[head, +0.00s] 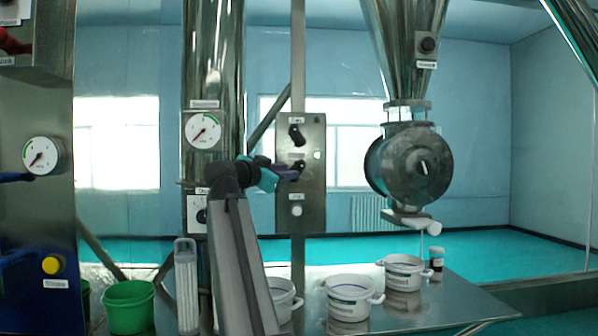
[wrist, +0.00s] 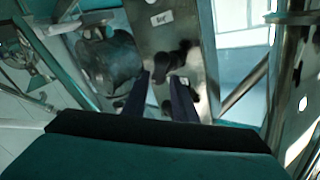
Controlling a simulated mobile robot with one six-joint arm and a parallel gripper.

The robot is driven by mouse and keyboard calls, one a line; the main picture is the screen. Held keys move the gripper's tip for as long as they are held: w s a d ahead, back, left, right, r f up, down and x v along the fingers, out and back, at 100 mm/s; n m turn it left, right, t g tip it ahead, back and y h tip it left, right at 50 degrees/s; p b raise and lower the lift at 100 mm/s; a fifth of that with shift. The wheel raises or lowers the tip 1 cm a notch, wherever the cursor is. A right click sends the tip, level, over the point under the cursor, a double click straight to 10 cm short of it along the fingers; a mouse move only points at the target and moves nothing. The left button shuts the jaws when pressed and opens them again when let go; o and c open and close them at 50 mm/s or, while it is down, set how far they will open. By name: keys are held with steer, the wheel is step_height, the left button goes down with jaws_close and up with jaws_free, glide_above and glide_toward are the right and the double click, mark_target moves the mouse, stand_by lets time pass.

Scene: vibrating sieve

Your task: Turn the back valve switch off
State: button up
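A grey metal control panel (head: 315,190) carries an upper black switch knob (head: 297,135) and a lower black switch knob (head: 301,165), both with small labels I cannot read. I cannot tell which is the back valve switch. My gripper (head: 291,173) is at the lower knob and partly hides it. In the wrist view, which shows the panel roughly upside down, my gripper (wrist: 161,78) has its two dark fingers apart. The lower knob (wrist: 173,59) lies just beyond the fingertips; contact is unclear. The upper knob (wrist: 167,106) shows between the fingers.
A white button (head: 297,211) is low on the panel. A round metal valve housing (head: 416,166) under a hopper is to the right. White buckets (head: 349,296) stand on the metal table below. A column with a gauge (head: 202,130) stands left of the panel.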

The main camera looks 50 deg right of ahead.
steer(key=x, duration=0.7)
steer(key=shift+d+p, duration=0.15)
steer(key=shift+p, duration=0.15)
jaws_close()
